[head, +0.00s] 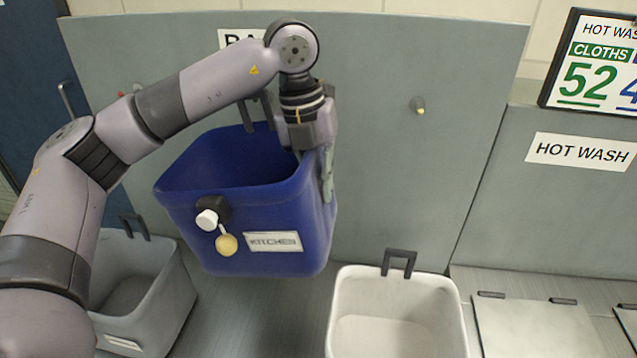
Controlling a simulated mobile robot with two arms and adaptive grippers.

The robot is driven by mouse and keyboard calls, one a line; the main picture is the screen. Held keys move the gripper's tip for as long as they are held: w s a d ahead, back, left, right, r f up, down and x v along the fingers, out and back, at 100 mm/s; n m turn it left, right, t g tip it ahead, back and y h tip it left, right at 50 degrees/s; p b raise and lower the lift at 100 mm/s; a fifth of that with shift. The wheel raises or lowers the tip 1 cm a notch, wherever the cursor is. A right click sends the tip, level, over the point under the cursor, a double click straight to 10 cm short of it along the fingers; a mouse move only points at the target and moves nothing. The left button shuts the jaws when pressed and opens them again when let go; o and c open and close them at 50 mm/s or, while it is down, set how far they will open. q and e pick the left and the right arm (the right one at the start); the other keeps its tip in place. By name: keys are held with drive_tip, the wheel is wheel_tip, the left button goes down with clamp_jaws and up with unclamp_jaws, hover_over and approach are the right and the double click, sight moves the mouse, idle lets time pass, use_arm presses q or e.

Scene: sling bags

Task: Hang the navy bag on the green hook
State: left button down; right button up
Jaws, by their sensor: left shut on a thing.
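The navy bag (290,215) is a deep, open-topped, bin-like blue container with a white KITCHEN label. A white knob and a yellowish ball show on its front. My left gripper (315,150) is shut on the bag at its upper right rim and holds it in front of the grey panel, above the counter. The fingertips are partly hidden by the gripper body and the rim. No clearly green hook can be made out. My right gripper is out of view.
A white bin (345,312) with a dark handle stands below right of the bag. A grey bin (175,300) stands at lower left, partly behind my left arm. A HOT WASH label (581,152) and a number board (600,65) are at right.

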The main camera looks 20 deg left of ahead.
use_arm(q)
drive_tip(key=shift+w+a+p, duration=0.15)
drive_tip(key=shift+w+p, duration=0.15)
drive_tip(key=shift+w, duration=0.35)
drive_tip(key=shift+w+a+p, duration=0.15)
drive_tip(key=shift+w+p, duration=0.1)
drive_tip(key=shift+w, duration=0.35)
drive_tip(key=shift+w+a+f+b, duration=0.2)
drive_tip(key=shift+w+f+b, duration=0.1)
drive_tip(key=shift+w+f, duration=0.4)
drive_tip(key=shift+w+r, duration=0.1)
drive_tip(key=c, duration=1.7)
unclamp_jaws()
